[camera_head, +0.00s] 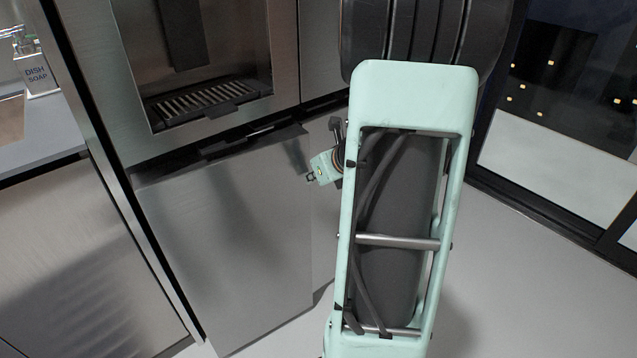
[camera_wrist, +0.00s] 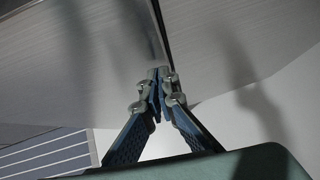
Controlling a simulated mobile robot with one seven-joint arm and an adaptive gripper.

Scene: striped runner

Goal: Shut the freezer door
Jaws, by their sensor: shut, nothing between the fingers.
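The freezer door (camera_head: 235,240) appears to be the steel lower panel below the dispenser recess in the head view. Its top edge stands a little out from the cabinet, with a dark gap above it, so it looks slightly ajar. My gripper (camera_wrist: 161,74) is shut and empty in the wrist view. Its fingertips are close to a vertical seam between two pale panels, one of which (camera_wrist: 80,60) fills the left side. I cannot tell whether the tips touch a panel.
A dispenser recess with a grille (camera_head: 205,97) is above the door. A counter with a dish soap bottle (camera_head: 38,75) is at the left. A dark-framed window (camera_head: 560,90) is at the right. Grey floor (camera_head: 530,270) is clear there. A striped runner (camera_wrist: 45,155) shows in the wrist view.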

